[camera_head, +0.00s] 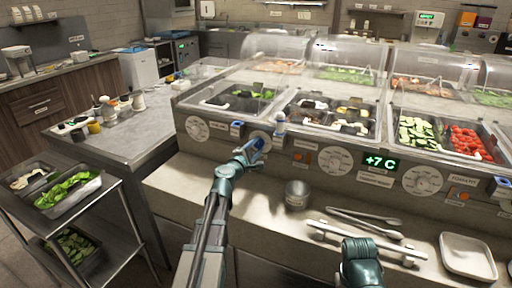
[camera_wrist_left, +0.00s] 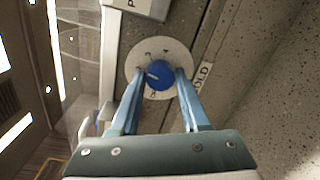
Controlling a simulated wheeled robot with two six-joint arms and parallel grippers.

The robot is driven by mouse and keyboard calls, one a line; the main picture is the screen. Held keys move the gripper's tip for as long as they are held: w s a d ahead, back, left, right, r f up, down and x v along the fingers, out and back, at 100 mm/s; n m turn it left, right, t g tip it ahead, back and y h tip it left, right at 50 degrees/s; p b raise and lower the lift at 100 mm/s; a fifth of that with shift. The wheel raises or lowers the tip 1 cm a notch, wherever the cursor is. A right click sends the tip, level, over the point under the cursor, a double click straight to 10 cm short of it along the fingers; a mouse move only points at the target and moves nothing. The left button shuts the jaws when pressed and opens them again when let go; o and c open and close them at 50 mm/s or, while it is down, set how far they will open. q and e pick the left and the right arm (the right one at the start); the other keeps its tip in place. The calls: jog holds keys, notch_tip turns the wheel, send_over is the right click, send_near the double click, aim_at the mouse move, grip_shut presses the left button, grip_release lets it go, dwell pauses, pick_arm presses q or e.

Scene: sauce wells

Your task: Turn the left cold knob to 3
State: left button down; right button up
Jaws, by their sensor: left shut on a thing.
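The left cold knob is a round blue knob (camera_wrist_left: 159,74) on a white dial plate (camera_wrist_left: 138,62) with small dark marks, in the left wrist view. A label reading COLD is beside it. A pale pointer mark shows on the knob, but I cannot tell which number it points to. My left gripper (camera_wrist_left: 160,78) is shut on the knob, one blue finger on each side. In the head view, my left gripper (camera_head: 252,152) reaches the counter's front panel, covering much of the knob and part of its dial (camera_head: 260,138). My right gripper's fingers are not visible.
Other white dials (camera_head: 337,160) and a green +7 C display (camera_head: 380,162) line the panel. A metal cup (camera_head: 297,194), tongs (camera_head: 365,218) and a white tray (camera_head: 467,256) lie on the ledge. Clear food covers (camera_head: 350,55) rise above the wells.

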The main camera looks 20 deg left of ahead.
pick_arm(q)
jog(key=m, duration=0.5)
jog(key=shift+d+m+y, duration=0.15)
jog(key=shift+m+y, duration=0.15)
jog(key=shift+f+m, duration=0.1)
jog(key=shift+m, duration=0.2)
jog(key=shift+c, duration=2)
grip_release()
